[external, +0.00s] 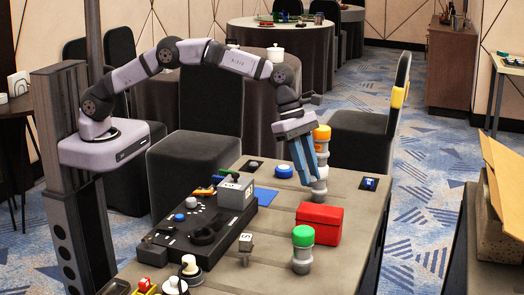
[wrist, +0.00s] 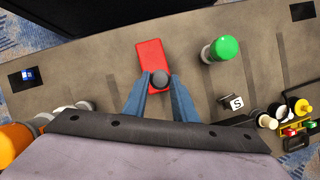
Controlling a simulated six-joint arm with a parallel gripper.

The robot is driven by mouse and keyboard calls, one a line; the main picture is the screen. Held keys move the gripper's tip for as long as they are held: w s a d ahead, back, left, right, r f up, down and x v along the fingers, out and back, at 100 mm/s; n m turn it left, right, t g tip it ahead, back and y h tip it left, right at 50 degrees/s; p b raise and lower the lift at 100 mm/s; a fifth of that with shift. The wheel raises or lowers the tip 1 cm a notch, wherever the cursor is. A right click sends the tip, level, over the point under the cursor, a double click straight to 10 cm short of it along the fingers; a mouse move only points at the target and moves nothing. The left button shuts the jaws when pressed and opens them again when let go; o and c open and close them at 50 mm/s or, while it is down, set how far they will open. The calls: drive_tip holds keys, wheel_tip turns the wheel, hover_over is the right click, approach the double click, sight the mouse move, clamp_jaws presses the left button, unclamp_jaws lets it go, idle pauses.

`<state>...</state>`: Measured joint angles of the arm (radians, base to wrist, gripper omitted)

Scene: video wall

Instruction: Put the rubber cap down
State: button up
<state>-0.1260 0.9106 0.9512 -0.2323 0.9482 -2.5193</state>
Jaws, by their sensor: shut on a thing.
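My gripper (external: 306,182) has blue fingers and points down over the table, beside the orange-topped canister. In the wrist view, my gripper (wrist: 160,84) is shut on a small dark grey round thing, the rubber cap (wrist: 160,78), held between the fingertips. In the wrist view the cap overlaps the near end of the red box (wrist: 152,56). The cap cannot be made out in the external view. The red box (external: 319,224) stands on the table, nearer the camera than the fingers. Exact height of the cap above the table is hard to tell.
The orange-topped canister (external: 321,160) stands close by my gripper. A black panel with knobs (external: 190,228) lies left.

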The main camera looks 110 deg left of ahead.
drive_tip(key=shift+f+p, duration=0.45)
drive_tip(key=shift+f, duration=2.75)
drive_tip(key=shift+f, duration=0.1)
drive_tip(key=o, duration=1)
drive_tip(key=shift+r, duration=0.35)
drive_tip(key=b+v, duration=0.1)
drive_tip(key=v, duration=1)
drive_tip(key=shift+s+a+r+b, duration=0.15)
drive_tip(key=shift+s+r+b, duration=0.1)
drive_tip(key=shift+s+b, duration=0.1)
